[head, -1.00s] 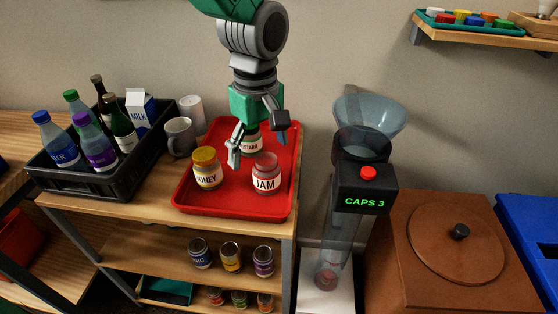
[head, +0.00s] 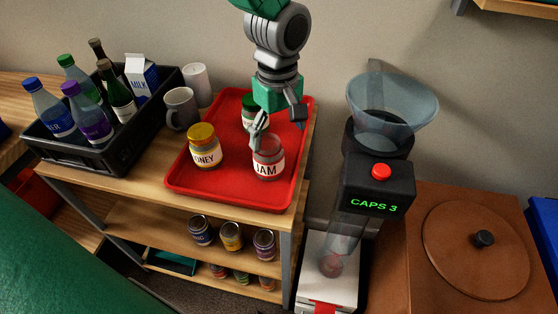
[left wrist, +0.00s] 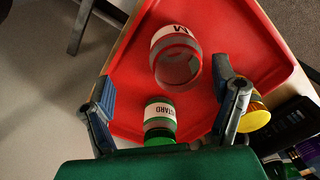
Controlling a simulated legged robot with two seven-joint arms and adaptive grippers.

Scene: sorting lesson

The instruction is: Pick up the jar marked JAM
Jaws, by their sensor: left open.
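The JAM jar (head: 268,165) stands upright on the red tray (head: 233,196), a reddish glass jar with a white label and no lid visible. My left gripper (head: 281,128) is open above it, one finger overlapping the jar's upper left in the head view, the other to its upper right. In the left wrist view, the JAM jar (left wrist: 176,58) shows its round top between and beyond the open fingers (left wrist: 165,82). Contact cannot be told. The HONEY jar (head: 204,153), yellow-lidded, stands to its left. The green-lidded MUSTARD jar (head: 248,124) is behind, partly hidden by my gripper.
A grey mug (head: 181,108) and a white mug (head: 196,80) stand left of the tray. A black crate (head: 97,158) holds bottles and a milk carton. A caps dispenser (head: 378,185) stands close on the right. Cans (head: 231,236) sit on the shelf below.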

